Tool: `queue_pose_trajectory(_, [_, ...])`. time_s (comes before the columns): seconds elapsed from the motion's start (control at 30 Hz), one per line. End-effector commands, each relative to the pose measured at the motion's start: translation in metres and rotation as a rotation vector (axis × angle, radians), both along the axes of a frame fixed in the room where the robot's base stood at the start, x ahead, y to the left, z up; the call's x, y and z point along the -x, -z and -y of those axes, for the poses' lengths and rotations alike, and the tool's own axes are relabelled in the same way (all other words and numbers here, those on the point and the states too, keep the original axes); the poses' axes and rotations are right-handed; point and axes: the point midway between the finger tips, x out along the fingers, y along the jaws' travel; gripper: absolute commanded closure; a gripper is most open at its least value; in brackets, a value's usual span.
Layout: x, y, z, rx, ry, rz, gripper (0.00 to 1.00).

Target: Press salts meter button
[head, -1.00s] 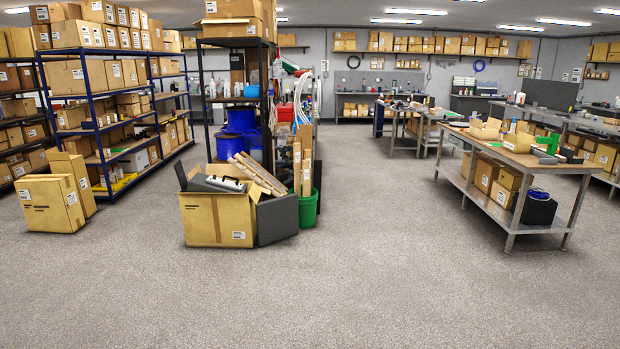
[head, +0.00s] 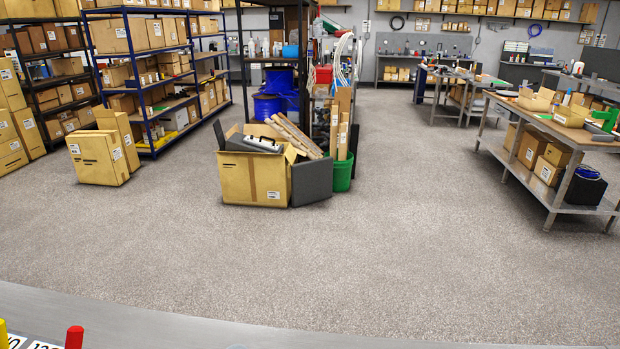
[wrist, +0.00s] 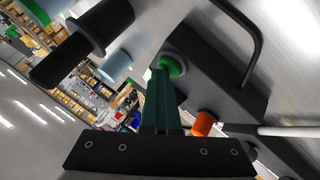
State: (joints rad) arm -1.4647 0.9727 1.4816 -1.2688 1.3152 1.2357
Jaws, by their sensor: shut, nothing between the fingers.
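My gripper (wrist: 160,78) shows only in the wrist view. Its dark green fingers are shut together, with nothing between them, and point up the picture from a black bar with screws. A round green piece (wrist: 173,66) lies just beyond the fingertips beside a dark grey body; I cannot tell whether they touch. An orange cylinder (wrist: 203,123) is to the right of the fingers. I cannot make out for certain which part is the salts meter or its button. No gripper shows in the head view.
A grey metal surface (head: 250,330) crosses the bottom of the head view, with a red peg (head: 74,337) and number labels at its left. An open cardboard box (head: 250,182) stands on the floor beyond. A black cylindrical handle (wrist: 85,48) and a bent black rod (wrist: 250,45) flank the fingers.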

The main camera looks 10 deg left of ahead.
Motion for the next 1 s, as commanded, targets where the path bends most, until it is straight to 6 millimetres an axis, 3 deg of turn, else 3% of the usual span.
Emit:
queue_pose_trajectory(0.03, [0.001,0.008,0.002,0.011,-0.007,-0.011,1.00])
queue_pose_trajectory(0.47, [0.003,0.001,0.005,0.014,-0.004,-0.012,1.00])
queue_pose_trajectory(0.8, [0.002,-0.048,0.002,0.006,-0.004,-0.008,1.00])
queue_pose_trajectory(1.0, [0.002,-0.060,0.002,0.007,-0.005,-0.007,1.00])
